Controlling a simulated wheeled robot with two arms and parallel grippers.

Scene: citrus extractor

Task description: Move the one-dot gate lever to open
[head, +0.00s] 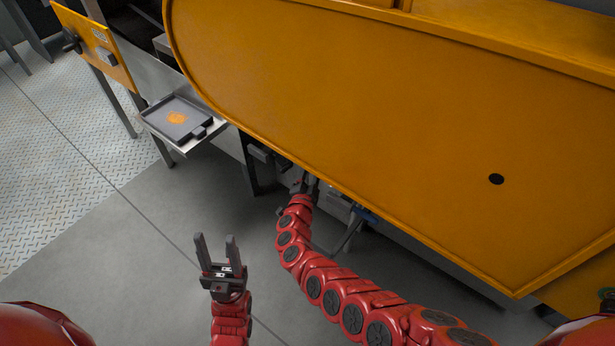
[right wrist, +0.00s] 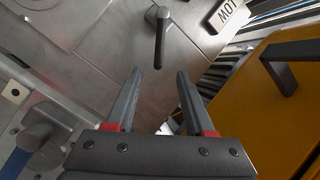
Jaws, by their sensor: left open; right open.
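A dark lever (right wrist: 160,36) on a round pivot stands on a steel panel (right wrist: 100,45) in the right wrist view. Its arm hangs down in the picture, its lower end near the gap between my right fingertips. I see no dot marking, so I cannot tell if it is the one-dot gate lever. My right gripper (right wrist: 158,75) is open and empty, its fingers pointing at the panel; contact with the lever does not show. In the head view my right arm reaches under the orange housing (head: 380,110), mostly hiding the gripper. My left gripper (head: 215,238) is open and empty over the floor.
A "LOW" plate (right wrist: 228,13) is right of the lever. An orange part with a dark handle (right wrist: 283,65) is further right. A blue-handled part (right wrist: 25,150) is at lower left. A tray (head: 160,112) juts out left of the housing. Floor at left is clear.

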